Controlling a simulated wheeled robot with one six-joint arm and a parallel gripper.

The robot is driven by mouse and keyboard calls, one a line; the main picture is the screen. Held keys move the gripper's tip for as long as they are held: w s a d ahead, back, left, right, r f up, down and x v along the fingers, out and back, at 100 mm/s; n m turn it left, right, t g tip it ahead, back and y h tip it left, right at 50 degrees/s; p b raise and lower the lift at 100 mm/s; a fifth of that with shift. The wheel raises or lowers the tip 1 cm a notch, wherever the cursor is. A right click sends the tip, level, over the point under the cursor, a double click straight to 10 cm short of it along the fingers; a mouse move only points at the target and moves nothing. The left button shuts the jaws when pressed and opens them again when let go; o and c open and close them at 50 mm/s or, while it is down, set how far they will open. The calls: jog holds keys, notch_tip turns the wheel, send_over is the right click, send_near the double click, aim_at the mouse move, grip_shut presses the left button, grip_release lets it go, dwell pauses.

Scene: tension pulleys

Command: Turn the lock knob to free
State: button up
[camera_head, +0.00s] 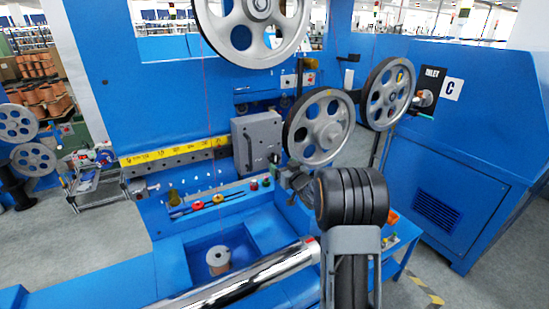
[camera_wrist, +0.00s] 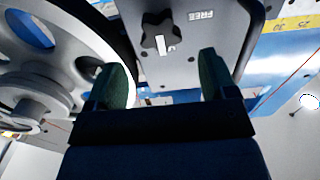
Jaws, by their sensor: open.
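The lock knob (camera_wrist: 161,34) is black and star-shaped, on the face of a grey box (camera_wrist: 205,50) in the wrist view. A white mark on the knob points down in the picture, toward my gripper. The word FREE (camera_wrist: 200,15) shows upside down to the upper right of the knob. My gripper (camera_wrist: 161,62) is open and empty, its two green-tipped fingers apart on either side below the knob, not around it. In the head view, the grey box (camera_head: 256,140) stands on the blue machine, and my gripper (camera_head: 295,180) is just right of its lower edge.
A large spoked pulley (camera_head: 320,127) stands close to the right of the box; a big pulley (camera_wrist: 50,65) fills the left of the wrist view. A yellow scale strip (camera_head: 172,151) runs left of the box. A small spool (camera_head: 218,259) sits below.

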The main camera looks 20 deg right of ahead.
aim_at(275, 159)
jog(key=shift+w+a+p, duration=0.2)
jog(key=shift+w+p, duration=0.1)
jog(key=shift+w, duration=1.2)
jog(key=shift+w+a+p, duration=0.2)
jog(key=shift+w+p, duration=0.05)
jog(key=shift+w, duration=1.2)
jog(key=c, duration=0.9)
